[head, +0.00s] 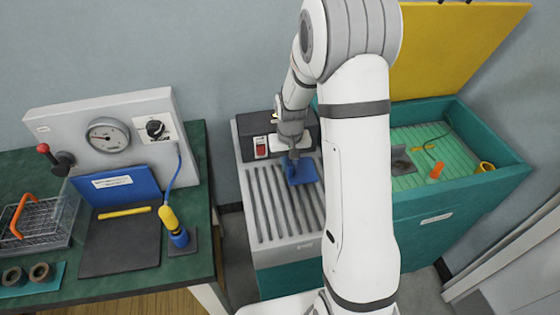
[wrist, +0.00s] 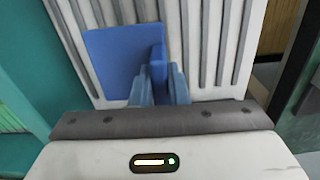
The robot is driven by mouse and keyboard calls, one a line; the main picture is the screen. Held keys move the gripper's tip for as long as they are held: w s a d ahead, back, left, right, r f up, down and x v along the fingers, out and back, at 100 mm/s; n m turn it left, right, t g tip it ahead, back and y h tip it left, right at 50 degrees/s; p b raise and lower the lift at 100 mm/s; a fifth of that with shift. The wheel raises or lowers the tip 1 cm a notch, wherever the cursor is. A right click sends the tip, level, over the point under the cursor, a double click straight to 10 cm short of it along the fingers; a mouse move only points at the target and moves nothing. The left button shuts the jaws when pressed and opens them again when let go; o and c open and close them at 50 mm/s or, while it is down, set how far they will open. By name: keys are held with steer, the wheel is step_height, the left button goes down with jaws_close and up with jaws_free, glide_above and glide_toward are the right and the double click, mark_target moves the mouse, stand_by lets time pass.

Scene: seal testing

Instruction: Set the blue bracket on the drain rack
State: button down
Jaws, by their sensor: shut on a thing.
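The blue bracket (head: 301,171) shows in the head view over the right part of the slatted drain rack (head: 264,203). In the wrist view the bracket (wrist: 115,58) is a flat blue plate with an upright flange. My gripper (wrist: 160,80) is shut on that flange; in the head view my gripper (head: 294,155) is at the bracket's upper left edge. The rack's pale slats (wrist: 206,40) lie behind the bracket in the wrist view. I cannot tell whether the bracket touches the slats. My arm hides part of the rack's right side.
A dark box with a red switch (head: 261,147) stands at the rack's back. A teal tank (head: 440,215) with a raised yellow lid (head: 455,45) is on the right. A green bench (head: 195,235) with a gauge panel (head: 105,125) is on the left. The rack's left slats are bare.

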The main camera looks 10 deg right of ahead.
steer(key=shift+s+a+f+m+b, duration=0.2)
steer(key=shift+a+f+m, duration=0.1)
steer(key=shift+m, duration=1.95)
steer(key=shift+s+a+f+m+b, duration=0.1)
steer(key=shift+s+a+f+m, duration=0.15)
steer(key=shift+m, duration=1.95)
steer(key=shift+s+a+f+m+b, duration=0.15)
steer(key=shift+a+f+m, duration=0.15)
steer(key=shift+m, duration=1.95)
steer(key=shift+s+a, duration=0.1)
steer(key=shift+f+b, duration=0.7)
steer(key=shift+f, duration=0.1)
steer(key=c, duration=1.3)
jaws_free()
